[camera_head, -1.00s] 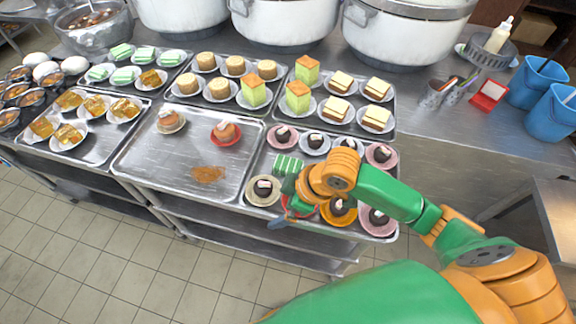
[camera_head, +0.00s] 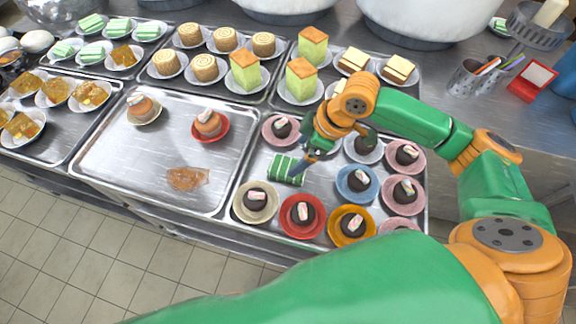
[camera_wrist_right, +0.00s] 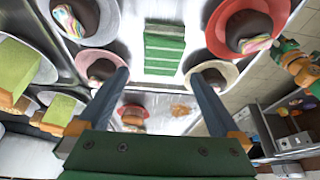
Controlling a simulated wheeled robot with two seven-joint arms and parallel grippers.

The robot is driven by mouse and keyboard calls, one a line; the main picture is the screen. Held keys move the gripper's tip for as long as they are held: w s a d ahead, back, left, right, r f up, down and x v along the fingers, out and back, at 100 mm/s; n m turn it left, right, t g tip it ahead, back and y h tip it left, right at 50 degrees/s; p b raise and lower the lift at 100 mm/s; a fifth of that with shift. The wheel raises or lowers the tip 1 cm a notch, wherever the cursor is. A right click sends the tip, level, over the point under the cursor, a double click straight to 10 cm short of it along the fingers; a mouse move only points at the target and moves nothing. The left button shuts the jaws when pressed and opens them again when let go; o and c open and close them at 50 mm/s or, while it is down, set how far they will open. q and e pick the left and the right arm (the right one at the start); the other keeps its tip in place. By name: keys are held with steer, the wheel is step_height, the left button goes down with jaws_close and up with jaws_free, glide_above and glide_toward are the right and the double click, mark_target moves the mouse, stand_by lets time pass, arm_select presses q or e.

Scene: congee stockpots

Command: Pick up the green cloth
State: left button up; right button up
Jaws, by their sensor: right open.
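The green cloth (camera_head: 287,169) is a small folded piece with white stripes. It lies flat on the right front tray, among plates of dark cakes. In the right wrist view the cloth (camera_wrist_right: 165,52) shows ahead of the fingertips, about in line with the gap between them. My right gripper (camera_head: 303,163) is open and empty, just over the cloth's right side in the head view. Its two blue-grey fingers (camera_wrist_right: 160,80) are spread wide in the wrist view. I cannot tell its exact height above the cloth. My left gripper is not in the head view.
Plates with dark cakes, such as one on a red plate (camera_head: 303,215) and one on a blue plate (camera_head: 357,182), surround the cloth closely. The middle tray (camera_head: 150,180) holds two plated cakes and a brown spill (camera_head: 188,179). Large pots (camera_head: 420,22) stand behind.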

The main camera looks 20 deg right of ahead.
mark_target(289, 167)
steer(key=x, duration=0.6)
steer(key=shift+s+a+f+p, duration=0.15)
steer(key=shift+f+p, duration=0.1)
steer(key=shift+p, duration=0.1)
steer(key=shift+f, duration=0.2)
steer(key=c, duration=1.2)
